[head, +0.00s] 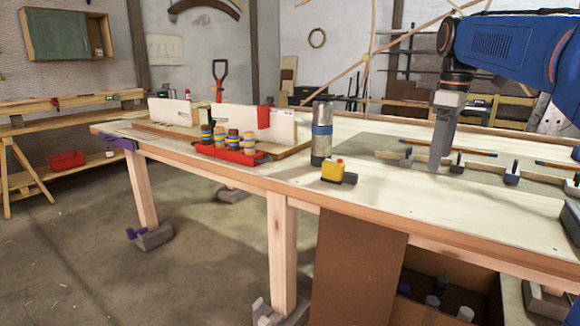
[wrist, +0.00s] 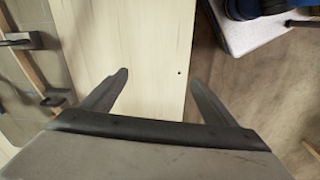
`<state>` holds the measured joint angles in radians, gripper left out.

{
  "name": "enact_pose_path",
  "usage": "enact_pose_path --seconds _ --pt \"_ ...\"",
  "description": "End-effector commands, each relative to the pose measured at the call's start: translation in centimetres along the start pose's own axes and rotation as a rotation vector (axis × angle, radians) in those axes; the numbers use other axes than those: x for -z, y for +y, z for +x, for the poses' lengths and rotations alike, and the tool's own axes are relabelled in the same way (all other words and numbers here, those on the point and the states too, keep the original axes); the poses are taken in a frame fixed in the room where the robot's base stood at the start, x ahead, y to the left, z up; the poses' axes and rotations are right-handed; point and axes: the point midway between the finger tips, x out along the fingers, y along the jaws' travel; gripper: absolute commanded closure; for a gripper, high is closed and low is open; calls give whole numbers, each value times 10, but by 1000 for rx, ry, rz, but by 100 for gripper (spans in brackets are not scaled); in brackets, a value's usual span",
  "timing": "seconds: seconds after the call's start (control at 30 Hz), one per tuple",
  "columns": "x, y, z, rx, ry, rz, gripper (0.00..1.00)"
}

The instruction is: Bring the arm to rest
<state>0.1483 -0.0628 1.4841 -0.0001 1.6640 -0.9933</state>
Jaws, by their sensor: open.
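My gripper (head: 439,160) points down over the right part of the workbench (head: 400,213) in the head view. In the wrist view its two fingers (wrist: 158,82) stand apart, with only pale bench top and the floor beyond its edge showing between them. It holds nothing. My arm reaches in from the right, its blue upper link at the top right. A thin bent lath (head: 478,167) runs between dark blocks on a grey board behind the gripper; part of it also shows at the left of the wrist view (wrist: 27,66). I cannot tell the gripper's exact height above the bench.
An orange pencil (head: 466,153) lies near the lath. The bench's front right top is clear.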

Motion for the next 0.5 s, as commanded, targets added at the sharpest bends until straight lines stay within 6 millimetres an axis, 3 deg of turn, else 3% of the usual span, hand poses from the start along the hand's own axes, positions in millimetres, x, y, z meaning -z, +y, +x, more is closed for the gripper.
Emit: enact_pose_path --seconds 0.27,0.5 --pt "-21 -56 29 -50 43 150 19" --pt "-48 -116 75 -98 106 332 19"
